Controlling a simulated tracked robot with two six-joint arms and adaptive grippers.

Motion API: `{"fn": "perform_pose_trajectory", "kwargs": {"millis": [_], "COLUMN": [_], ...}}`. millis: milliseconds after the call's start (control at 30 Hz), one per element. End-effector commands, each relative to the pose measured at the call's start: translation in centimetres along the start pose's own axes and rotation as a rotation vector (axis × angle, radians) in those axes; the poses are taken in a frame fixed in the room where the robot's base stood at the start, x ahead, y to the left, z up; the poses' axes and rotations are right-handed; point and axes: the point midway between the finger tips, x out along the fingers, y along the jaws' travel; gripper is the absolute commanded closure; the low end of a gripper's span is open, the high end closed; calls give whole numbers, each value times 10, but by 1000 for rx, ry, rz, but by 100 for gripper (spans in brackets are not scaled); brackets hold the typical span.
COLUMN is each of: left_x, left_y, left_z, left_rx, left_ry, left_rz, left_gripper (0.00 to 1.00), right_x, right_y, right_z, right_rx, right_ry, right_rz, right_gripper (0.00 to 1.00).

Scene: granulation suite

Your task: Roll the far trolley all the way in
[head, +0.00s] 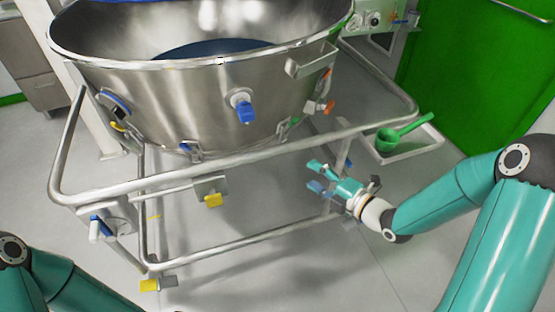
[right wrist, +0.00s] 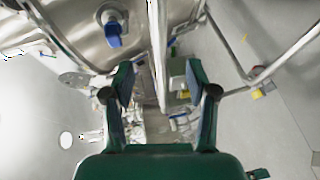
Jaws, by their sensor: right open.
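One trolley is in view, a steel tube frame (head: 250,151) carrying a large steel bowl (head: 190,105) with dark blue contents. In the right wrist view, a rail of the frame (right wrist: 158,50) runs upright in the picture between my fingers. My right gripper (head: 318,178) is open and empty, just below the upper front rail at the trolley's right part. It also shows in the right wrist view (right wrist: 165,88), fingers apart on either side of the rail's line. Whether the fingers touch the rail I cannot tell. My left arm shows at the lower left; its gripper is out of view.
A green scoop (head: 391,138) lies on a pale tray (head: 415,149) right of the trolley. A green panel (head: 475,70) stands behind it. The grey floor (head: 300,285) in front is clear.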

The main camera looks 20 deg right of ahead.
Motion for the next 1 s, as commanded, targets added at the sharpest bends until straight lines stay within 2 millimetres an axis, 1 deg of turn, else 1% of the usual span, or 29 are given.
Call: {"fn": "perform_pose_trajectory", "kwargs": {"millis": [167,267,600,700,833,1000], "left_x": [-2,-3,-6,-6,-7,-7], "left_y": [1,1,2,2,2,2], "left_z": [0,0,0,0,0,0], "left_rx": [0,0,0,0,0,0], "left_ry": [1,1,1,0,0,0], "left_rz": [0,0,0,0,0,0], "left_gripper": [60,60,60,60,60,60], "right_x": [18,36,110,129,148,162], "right_y": [2,2,2,1,1,2], "right_z": [-1,-2,-2,-2,-1,0], "right_rx": [-14,-13,-11,-10,-10,-9], "right_ry": [6,7,5,4,3,1], "right_rz": [4,3,3,2,2,3], "right_gripper": [42,42,42,42,42,42]}}
